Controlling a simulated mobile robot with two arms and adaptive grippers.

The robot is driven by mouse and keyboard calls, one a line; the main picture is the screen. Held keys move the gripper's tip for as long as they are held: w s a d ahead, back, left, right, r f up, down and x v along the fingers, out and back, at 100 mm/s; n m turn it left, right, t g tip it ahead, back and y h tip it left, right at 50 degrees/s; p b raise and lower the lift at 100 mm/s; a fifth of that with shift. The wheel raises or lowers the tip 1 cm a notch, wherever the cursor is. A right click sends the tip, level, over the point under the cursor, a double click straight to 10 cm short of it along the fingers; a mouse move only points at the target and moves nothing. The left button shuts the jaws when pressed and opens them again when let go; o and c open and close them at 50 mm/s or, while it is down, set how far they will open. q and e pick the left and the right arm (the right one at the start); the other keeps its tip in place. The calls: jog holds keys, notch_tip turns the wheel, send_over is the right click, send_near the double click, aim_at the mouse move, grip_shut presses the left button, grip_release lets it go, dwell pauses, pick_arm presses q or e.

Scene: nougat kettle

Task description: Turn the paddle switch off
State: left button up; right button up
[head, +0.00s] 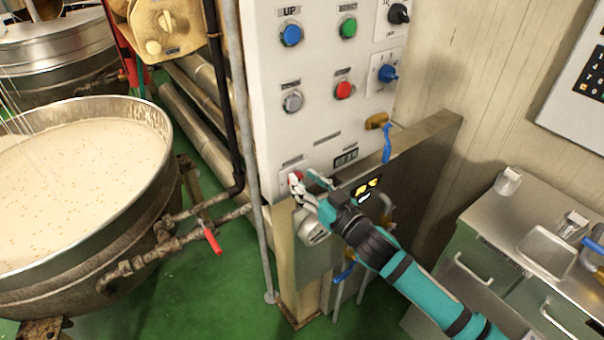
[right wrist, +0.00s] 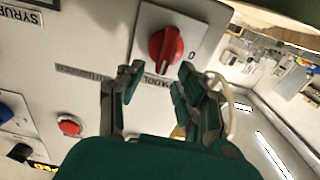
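The paddle switch (right wrist: 166,50) is a red rotary knob on a light square plate on the white control panel (head: 318,105). In the right wrist view its ridge runs roughly up and down in the picture, and a "0" mark shows to its right. In the head view the red knob (head: 296,177) sits low on the panel, partly hidden by my right gripper (head: 308,182). That gripper is open, its fingertips apart just in front of the knob. In the right wrist view the fingers of the right gripper (right wrist: 157,82) stand on both sides, below the knob. Contact cannot be told.
Blue, green, grey and red buttons and rotary switches sit higher on the panel. A blue-handled valve (head: 386,140) is right of the gripper. A kettle (head: 80,190) of pale mix stands at left. A vertical pipe (head: 246,150) runs by the panel's left edge. A steel counter (head: 520,215) is at right.

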jog(key=shift+x, duration=0.95)
jog(key=shift+c, duration=0.2)
grip_shut()
